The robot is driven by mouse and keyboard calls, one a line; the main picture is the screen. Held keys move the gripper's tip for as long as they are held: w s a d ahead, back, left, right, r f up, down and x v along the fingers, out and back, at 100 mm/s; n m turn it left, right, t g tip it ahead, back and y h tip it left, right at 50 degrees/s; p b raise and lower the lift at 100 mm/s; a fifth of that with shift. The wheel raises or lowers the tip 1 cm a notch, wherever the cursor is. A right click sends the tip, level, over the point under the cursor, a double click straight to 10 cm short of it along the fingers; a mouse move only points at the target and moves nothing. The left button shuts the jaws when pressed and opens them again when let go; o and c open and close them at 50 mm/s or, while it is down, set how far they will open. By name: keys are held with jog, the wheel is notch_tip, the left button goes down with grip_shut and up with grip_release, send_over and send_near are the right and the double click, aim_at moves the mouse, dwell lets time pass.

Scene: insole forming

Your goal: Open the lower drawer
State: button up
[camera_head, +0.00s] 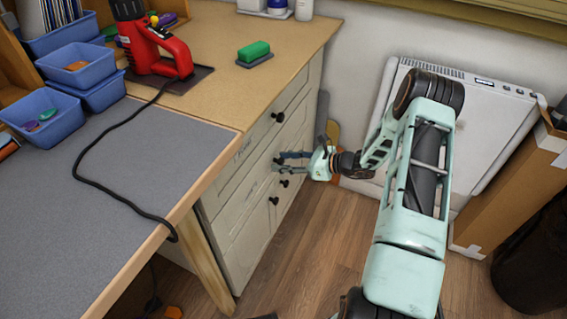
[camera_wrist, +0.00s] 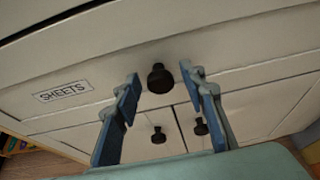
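The white cabinet (camera_head: 232,215) under the bench has an upper drawer with a dark knob (camera_head: 279,117). The lower drawer (camera_wrist: 95,112), labelled SHEETS in the wrist view, has a round black knob (camera_wrist: 160,80). Both drawers look shut. My gripper (camera_head: 279,161) is in front of the lower drawer, fingers pointing at its front. In the wrist view my open gripper (camera_wrist: 162,77) has one finger on either side of the knob, with visible gaps. The fingertips partly hide the knob in the head view; contact cannot be told.
Two door knobs (camera_wrist: 158,135) (camera_wrist: 201,127) sit below the lower drawer. A white appliance (camera_head: 480,115) and a cardboard box (camera_head: 512,185) stand right of my arm. The wooden floor (camera_head: 315,245) before the cabinet is clear. A black cable (camera_head: 105,190) hangs over the bench edge.

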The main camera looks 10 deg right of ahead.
jog(key=shift+a, duration=0.1)
grip_shut()
dwell(0.4)
